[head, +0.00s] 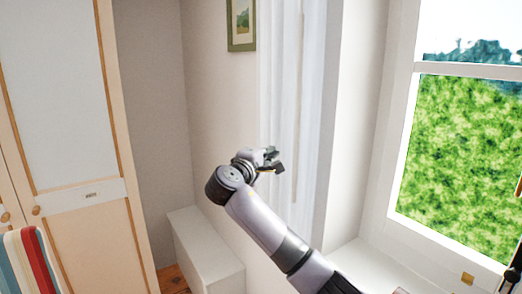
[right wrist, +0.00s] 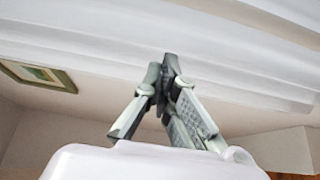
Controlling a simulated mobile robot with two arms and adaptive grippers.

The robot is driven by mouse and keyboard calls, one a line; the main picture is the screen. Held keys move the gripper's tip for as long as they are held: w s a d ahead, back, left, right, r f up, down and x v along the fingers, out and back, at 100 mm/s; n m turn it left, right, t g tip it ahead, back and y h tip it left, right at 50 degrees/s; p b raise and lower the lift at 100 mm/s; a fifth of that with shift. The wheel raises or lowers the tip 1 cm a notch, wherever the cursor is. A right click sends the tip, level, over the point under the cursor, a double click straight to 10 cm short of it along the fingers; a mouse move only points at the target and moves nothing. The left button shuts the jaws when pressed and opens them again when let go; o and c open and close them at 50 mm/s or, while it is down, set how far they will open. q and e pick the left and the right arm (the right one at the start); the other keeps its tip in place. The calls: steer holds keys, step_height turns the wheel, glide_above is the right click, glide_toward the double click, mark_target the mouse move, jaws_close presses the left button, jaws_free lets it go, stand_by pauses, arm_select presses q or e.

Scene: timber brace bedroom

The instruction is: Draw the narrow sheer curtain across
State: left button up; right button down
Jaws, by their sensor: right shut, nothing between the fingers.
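The narrow sheer curtain (head: 283,90) hangs gathered in white folds at the left side of the window recess. My right gripper (head: 277,160) is in front of the curtain's left part, with its fingers shut and nothing between them. In the right wrist view the curtain (right wrist: 200,55) runs across the upper part as pale folds. The right gripper's fingertips (right wrist: 169,64) meet just before these folds there; whether they touch the cloth I cannot tell. My left gripper is not in view.
The window (head: 450,140) is at the right, above a white sill (head: 365,262). A framed picture (head: 241,25) hangs left of the curtain. A low white box-like unit (head: 207,250) stands below. A wardrobe (head: 65,110) and a striped cloth (head: 35,262) are at the left.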

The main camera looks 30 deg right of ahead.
steer(key=s+d+p, duration=0.2)
steer(key=s, duration=0.1)
steer(key=shift+s, duration=0.15)
stand_by(0.4)
steer(key=shift+d+f, duration=0.1)
